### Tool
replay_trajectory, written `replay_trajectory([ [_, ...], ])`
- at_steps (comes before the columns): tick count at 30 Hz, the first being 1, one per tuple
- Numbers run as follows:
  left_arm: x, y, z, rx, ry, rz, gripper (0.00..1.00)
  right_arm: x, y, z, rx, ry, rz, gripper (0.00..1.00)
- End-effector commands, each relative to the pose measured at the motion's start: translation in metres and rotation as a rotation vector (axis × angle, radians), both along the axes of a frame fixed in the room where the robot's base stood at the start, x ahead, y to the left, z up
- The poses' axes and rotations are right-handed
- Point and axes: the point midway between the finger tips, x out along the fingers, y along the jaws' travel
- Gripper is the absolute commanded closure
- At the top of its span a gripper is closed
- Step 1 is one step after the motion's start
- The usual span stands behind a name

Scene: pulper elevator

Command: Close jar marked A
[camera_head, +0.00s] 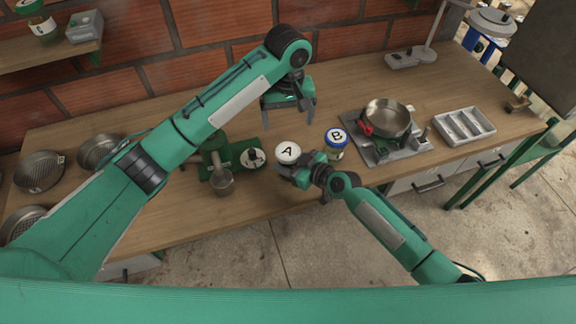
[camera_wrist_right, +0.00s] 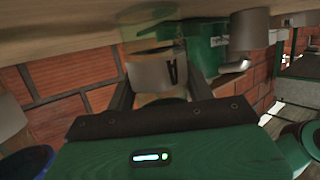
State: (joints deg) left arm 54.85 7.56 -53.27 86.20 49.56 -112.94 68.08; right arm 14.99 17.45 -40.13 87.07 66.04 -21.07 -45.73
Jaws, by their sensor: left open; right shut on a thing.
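Jar A (camera_head: 288,152) stands near the table's front edge, with a white round top marked A. In the right wrist view, its pale band with the letter A (camera_wrist_right: 152,72) sits between the fingers. My right gripper (camera_head: 293,170) is shut on jar A at its front side; its fingers (camera_wrist_right: 160,92) also show in the wrist view. I cannot tell how tightly the top sits on the jar. My left gripper (camera_head: 290,100) is open and empty, above the table behind jar A, fingers pointing down.
Jar B (camera_head: 336,140), with a blue rim, stands close to the right of jar A. A green grinder-like device (camera_head: 232,160) stands just left. A steel pan (camera_head: 387,118) and a grey compartment tray (camera_head: 464,127) are further right. The table behind is mostly clear.

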Motion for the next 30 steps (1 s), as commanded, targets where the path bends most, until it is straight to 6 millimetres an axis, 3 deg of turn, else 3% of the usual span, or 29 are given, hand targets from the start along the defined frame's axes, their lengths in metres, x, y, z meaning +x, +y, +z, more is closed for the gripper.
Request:
replay_trajectory([
  [9,0.0,0.0,0.004,0.001,0.001,0.0,0.14,0.0,0.0,0.0,0.0,0.0,0.0,1.0],
  [10,0.0,0.0,0.004,0.001,0.0,0.0,0.14,0.0,0.0,0.0,0.0,0.0,0.0,0.45],
  [14,0.0,0.0,0.004,0.001,0.0,0.001,0.14,0.0,0.0,0.0,0.0,0.0,0.0,0.21],
  [23,0.0,0.0,0.003,0.0,0.0,0.001,0.14,-0.001,-0.001,0.0,0.0,0.0,0.0,0.21],
  [30,0.0,0.0,-0.002,0.0,0.0,0.001,0.14,-0.016,-0.02,0.005,-0.003,0.0,0.001,0.21],
])
